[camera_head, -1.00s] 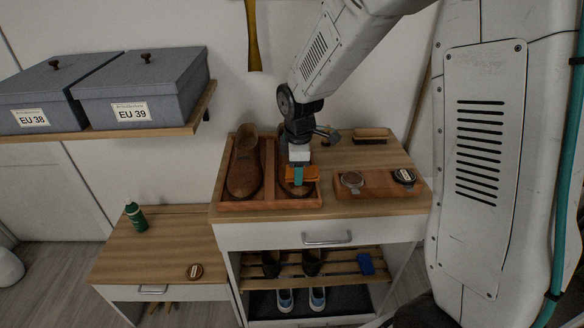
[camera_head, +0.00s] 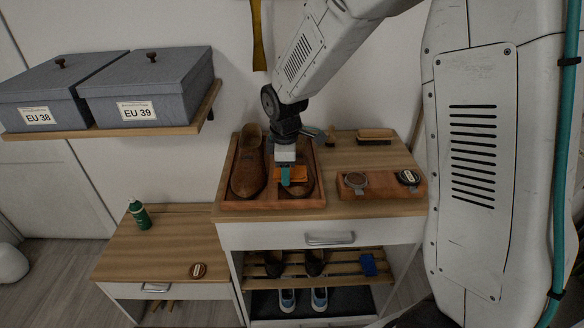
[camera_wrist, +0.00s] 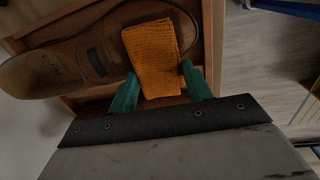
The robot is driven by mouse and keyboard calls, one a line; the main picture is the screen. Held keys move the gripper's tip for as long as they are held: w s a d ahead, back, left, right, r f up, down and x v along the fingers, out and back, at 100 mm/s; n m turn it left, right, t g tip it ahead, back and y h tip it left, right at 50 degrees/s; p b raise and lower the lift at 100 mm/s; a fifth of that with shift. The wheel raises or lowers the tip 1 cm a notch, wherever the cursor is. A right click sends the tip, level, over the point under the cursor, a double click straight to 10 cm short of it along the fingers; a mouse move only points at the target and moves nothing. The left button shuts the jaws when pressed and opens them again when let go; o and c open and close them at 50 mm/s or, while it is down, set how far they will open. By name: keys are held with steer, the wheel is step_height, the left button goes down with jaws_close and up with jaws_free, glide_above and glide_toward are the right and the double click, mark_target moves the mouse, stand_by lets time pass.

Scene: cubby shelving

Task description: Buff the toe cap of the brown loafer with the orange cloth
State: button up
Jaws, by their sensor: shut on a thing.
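Two brown loafers lie in a wooden tray (camera_head: 233,204). The left loafer (camera_head: 249,172) is in full view; the right loafer (camera_head: 305,188) is partly hidden by my gripper and the cloth. My gripper (camera_head: 285,181) is shut on the orange cloth (camera_head: 293,174) over the right loafer's front part. In the wrist view, the cloth (camera_wrist: 155,48) sits between my green fingertips (camera_wrist: 158,88) and overlaps the toe end of a brown loafer (camera_wrist: 75,50), whose opening faces left. Whether the cloth presses on the leather is hard to tell.
Right of the tray, a wooden block (camera_head: 380,187) holds two round tins. A brush (camera_head: 375,135) lies behind it. Grey boxes (camera_head: 150,90) stand on a wall shelf.

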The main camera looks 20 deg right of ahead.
mark_target(301, 169)
stand_by(0.3)
steer(key=shift+s+d, duration=0.25)
steer(key=shift+d, duration=0.4)
steer(key=shift+s+d, duration=0.2)
steer(key=shift+d, duration=0.45)
steer(key=shift+s+d, duration=0.25)
steer(key=shift+d, duration=0.4)
steer(key=shift+w+a, duration=0.2)
steer(key=shift+a, duration=0.3)
steer(key=shift+w+a, duration=0.2)
steer(key=shift+a, duration=0.3)
steer(key=shift+s+a+r, duration=0.1)
steer(key=shift+s+r, duration=0.05)
steer(key=shift+r, duration=1.2)
steer(key=shift+s+r, duration=0.15)
steer(key=shift+r, duration=1.15)
steer(key=shift+s+a+r, duration=0.1)
steer(key=shift+s+r, duration=0.05)
steer(key=shift+r, duration=1.2)
steer(key=shift+f, duration=0.1)
